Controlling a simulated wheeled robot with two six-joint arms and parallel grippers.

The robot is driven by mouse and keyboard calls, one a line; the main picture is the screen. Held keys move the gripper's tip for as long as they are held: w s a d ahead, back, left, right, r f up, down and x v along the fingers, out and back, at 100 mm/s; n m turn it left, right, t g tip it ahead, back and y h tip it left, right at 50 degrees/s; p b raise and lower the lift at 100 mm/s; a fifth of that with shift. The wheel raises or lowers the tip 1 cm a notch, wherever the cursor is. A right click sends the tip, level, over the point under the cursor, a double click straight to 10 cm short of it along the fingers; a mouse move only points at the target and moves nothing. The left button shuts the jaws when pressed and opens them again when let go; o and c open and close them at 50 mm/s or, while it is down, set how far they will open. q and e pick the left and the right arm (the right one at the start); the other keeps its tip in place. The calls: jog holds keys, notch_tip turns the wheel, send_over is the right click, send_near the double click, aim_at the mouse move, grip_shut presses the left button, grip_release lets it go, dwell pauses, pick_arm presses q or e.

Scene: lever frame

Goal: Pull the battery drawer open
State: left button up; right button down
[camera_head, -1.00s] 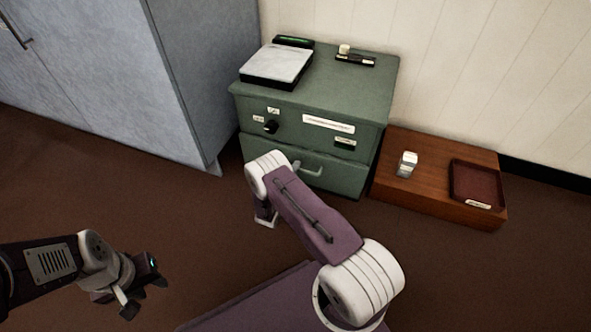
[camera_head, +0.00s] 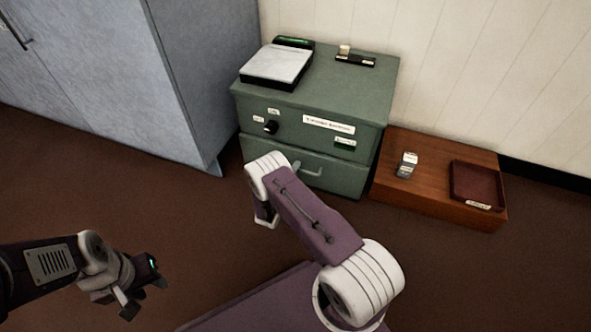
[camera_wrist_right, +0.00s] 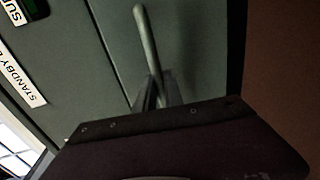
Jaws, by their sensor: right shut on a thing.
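The green cabinet (camera_head: 318,99) has a lower drawer (camera_head: 340,177) with a grey bar handle (camera_head: 311,172). The drawer front looks about flush with the cabinet. In the right wrist view the handle (camera_wrist_right: 147,40) runs into my right gripper (camera_wrist_right: 161,92), whose fingers are shut on it. In the head view my right arm hides these fingers and part of the handle. My left gripper (camera_head: 146,288) is empty with its fingers apart, over the floor at the lower left, far from the cabinet.
The cabinet's upper panel has a black knob (camera_head: 271,127) and a white label (camera_head: 329,125). A white-topped device (camera_head: 277,65) stands on top. A low wooden box (camera_head: 430,199) with a red tray (camera_head: 478,184) is at the right. A grey locker (camera_head: 185,70) stands left. Floor in front is clear.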

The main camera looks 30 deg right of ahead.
jog(key=shift+s, duration=0.1)
dwell(0.5)
jog(key=f+p+v, duration=0.2)
jog(key=p+v, duration=0.1)
jog(key=v, duration=0.7)
jog(key=f+p+v, duration=0.2)
jog(key=p+v, duration=0.2)
jog(key=v, duration=0.7)
jog(key=shift+s+a+f, duration=0.15)
jog(key=shift+s+a, duration=0.15)
jog(key=shift+s, duration=0.05)
jog(key=c, duration=1.5)
grip_release()
jog(key=shift+o, duration=0.2)
